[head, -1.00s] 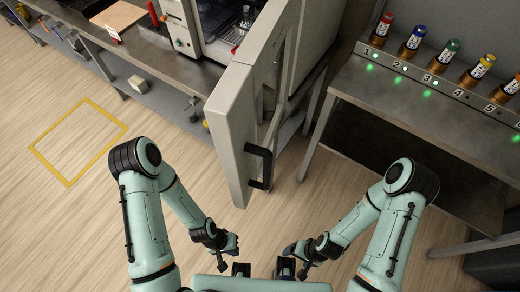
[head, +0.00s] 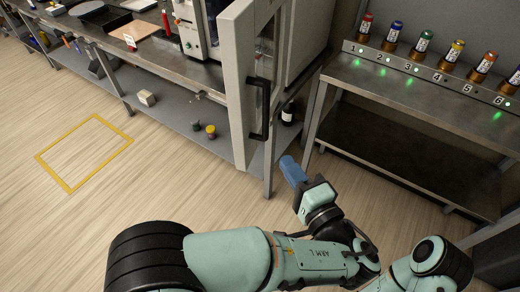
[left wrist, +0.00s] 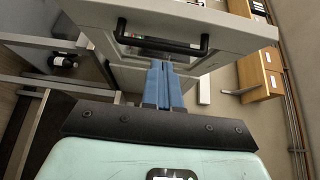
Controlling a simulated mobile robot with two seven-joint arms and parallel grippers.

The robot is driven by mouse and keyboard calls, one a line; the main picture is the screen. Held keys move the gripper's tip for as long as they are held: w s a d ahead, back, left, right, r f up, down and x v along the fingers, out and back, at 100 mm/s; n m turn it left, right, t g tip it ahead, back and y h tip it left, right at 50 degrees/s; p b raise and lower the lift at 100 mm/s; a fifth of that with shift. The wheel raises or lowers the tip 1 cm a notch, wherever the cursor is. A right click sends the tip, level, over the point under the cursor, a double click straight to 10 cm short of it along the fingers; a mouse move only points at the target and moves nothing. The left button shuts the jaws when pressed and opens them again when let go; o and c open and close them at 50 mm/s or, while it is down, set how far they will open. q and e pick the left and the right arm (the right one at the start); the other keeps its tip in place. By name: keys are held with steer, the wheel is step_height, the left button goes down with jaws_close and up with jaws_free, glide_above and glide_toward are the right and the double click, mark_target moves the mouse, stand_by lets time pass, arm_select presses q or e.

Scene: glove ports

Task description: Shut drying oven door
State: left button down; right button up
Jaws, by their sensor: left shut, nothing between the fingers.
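The drying oven door (head: 237,90) is a pale grey panel standing open, swung out from the oven body (head: 310,45) towards me. Its black bar handle (head: 259,110) is upright in the head view. My left gripper (head: 289,166) has blue fingers that are shut and empty, below and right of the handle and apart from it. In the left wrist view the shut fingers (left wrist: 163,84) point at the door (left wrist: 240,35), with the handle (left wrist: 160,42) just beyond the tips. My right gripper is out of view; only part of that arm shows at lower right.
A steel bench (head: 430,95) on the right carries a numbered rack of several colour-capped bottles (head: 427,42). Under the oven bench, a shelf (head: 180,120) holds a small block, small pots and a dark bottle (head: 288,114). Open floor with a yellow square (head: 85,152) lies left.

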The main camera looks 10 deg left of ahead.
arm_select(q)
glide_toward(245, 118)
steer(key=w, duration=0.4)
steer(key=a, duration=0.3)
steer(key=shift+w+p, duration=0.15)
steer(key=shift+p, duration=0.25)
steer(key=shift+a+f, duration=0.1)
steer(key=shift+a, duration=0.25)
